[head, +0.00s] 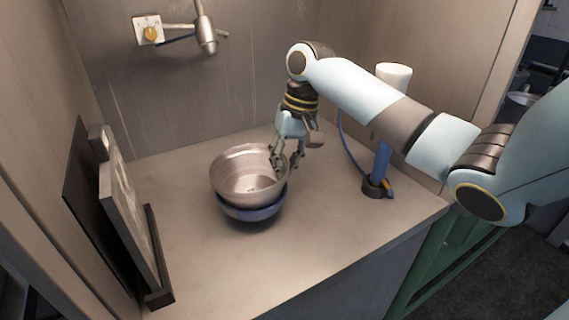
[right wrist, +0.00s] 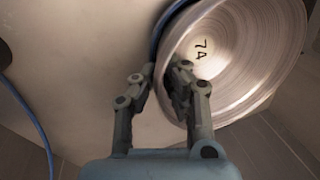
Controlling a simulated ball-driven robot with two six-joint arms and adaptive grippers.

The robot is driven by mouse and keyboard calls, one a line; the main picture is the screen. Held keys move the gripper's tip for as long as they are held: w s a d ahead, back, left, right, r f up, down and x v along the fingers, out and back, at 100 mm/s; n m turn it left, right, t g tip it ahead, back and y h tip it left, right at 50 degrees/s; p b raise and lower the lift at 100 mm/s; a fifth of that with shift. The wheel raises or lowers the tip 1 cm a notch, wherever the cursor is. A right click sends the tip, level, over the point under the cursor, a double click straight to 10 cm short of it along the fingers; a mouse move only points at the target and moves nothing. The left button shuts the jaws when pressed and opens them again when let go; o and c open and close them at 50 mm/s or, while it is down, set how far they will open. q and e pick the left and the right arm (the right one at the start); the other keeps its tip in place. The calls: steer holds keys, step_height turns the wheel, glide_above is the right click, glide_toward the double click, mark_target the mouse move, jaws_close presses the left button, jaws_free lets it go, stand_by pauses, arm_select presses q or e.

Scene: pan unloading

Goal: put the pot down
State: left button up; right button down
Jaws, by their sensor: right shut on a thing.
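The pot (head: 247,172) is a round, shiny metal vessel in the middle of the counter in the head view. It sits in or just above a blue bowl-shaped thing (head: 252,211); I cannot tell whether the two touch. My right gripper (head: 283,165) is shut on the pot's right rim, one finger inside and one outside. In the right wrist view the pot (right wrist: 262,60) shows its inside with a dark mark on the bottom, and the gripper (right wrist: 163,85) straddles its wall. My left gripper is not in view.
The counter (head: 190,260) is clear in front of the pot. A dark rack with panels (head: 130,220) stands at the left. A blue post with a white top (head: 382,160) stands at the right. A tap (head: 205,35) is on the back wall.

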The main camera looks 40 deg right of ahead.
steer(key=c, duration=1.5)
jaws_free()
steer(key=shift+r, duration=0.1)
steer(key=v, duration=1.2)
steer(key=shift+b, duration=0.3)
